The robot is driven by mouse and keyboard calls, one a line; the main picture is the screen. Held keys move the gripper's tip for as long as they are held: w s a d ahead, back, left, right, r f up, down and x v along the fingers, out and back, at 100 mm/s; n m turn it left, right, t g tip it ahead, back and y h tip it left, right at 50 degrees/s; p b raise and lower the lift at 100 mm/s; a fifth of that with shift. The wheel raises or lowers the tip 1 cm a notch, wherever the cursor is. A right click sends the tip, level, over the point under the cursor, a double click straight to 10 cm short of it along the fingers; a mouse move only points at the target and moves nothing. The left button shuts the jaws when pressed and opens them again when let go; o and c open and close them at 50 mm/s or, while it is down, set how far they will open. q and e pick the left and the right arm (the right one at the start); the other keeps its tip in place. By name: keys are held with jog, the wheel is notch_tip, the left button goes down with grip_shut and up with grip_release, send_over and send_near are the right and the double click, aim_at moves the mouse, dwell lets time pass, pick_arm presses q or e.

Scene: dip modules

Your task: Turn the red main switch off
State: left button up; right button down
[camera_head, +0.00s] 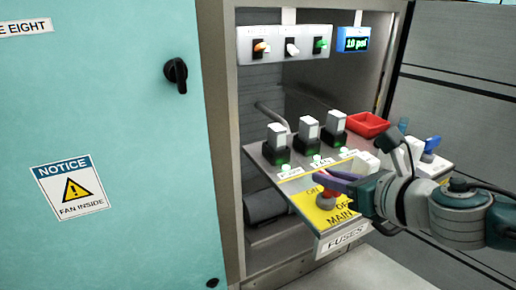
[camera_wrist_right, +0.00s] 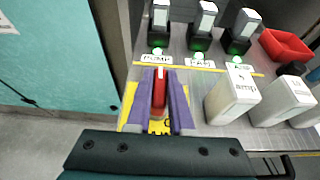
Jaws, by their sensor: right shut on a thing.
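The red main switch (camera_head: 327,194) sits on a yellow plate (camera_head: 318,212) marked OFF and MAIN, at the front of the sloped panel. My right gripper (camera_head: 324,180) reaches in from the right. In the right wrist view its two purple fingers (camera_wrist_right: 159,95) stand on either side of the red switch handle (camera_wrist_right: 159,92) and are shut on it. The handle points away from the gripper's palm there. The gripper hides part of the yellow plate. My left gripper is not in view.
Several plugged modules with green lights, one labelled PUMP (camera_wrist_right: 158,30), stand behind the switch. White blocks (camera_wrist_right: 232,98) stand close to its right. A red tray (camera_head: 367,125) lies farther back. A teal cabinet door (camera_head: 110,130) is at left. A display (camera_head: 353,40) reads 10 psi.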

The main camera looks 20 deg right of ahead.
dwell(0.4)
jog(key=shift+a+r+m+h+p, duration=0.1)
jog(key=shift+r+m+h+p, duration=0.05)
jog(key=shift+m+h+p, duration=0.85)
jog(key=m+h+p, duration=0.1)
jog(key=m+h, duration=0.1)
jog(key=h, duration=0.1)
jog(key=shift+g, duration=0.3)
jog(key=shift+m+g+h, duration=0.4)
jog(key=shift+m+h, duration=0.6)
jog(key=shift+m, duration=0.1)
jog(key=m+g+h, duration=0.1)
jog(key=m+h+b, duration=0.1)
jog(key=shift+w+f+m+g+h, duration=0.1)
jog(key=shift+f+m+g+h, duration=0.2)
jog(key=shift+g, duration=0.1)
jog(key=m+g+h+b, duration=0.2)
jog(key=m+g+b, duration=0.2)
jog(key=b, duration=0.3)
jog(key=m+g+h+b, duration=0.2)
jog(key=m+g+b, duration=0.2)
jog(key=b, duration=0.3)
jog(key=shift+f+h+b, duration=0.1)
jog(key=shift+h+b, duration=0.2)
jog(key=shift+h, duration=0.1)
jog(key=shift+r+m+g+b, duration=0.2)
jog(key=shift+m+g+b, duration=0.4)
jog(key=shift+b, duration=0.3)
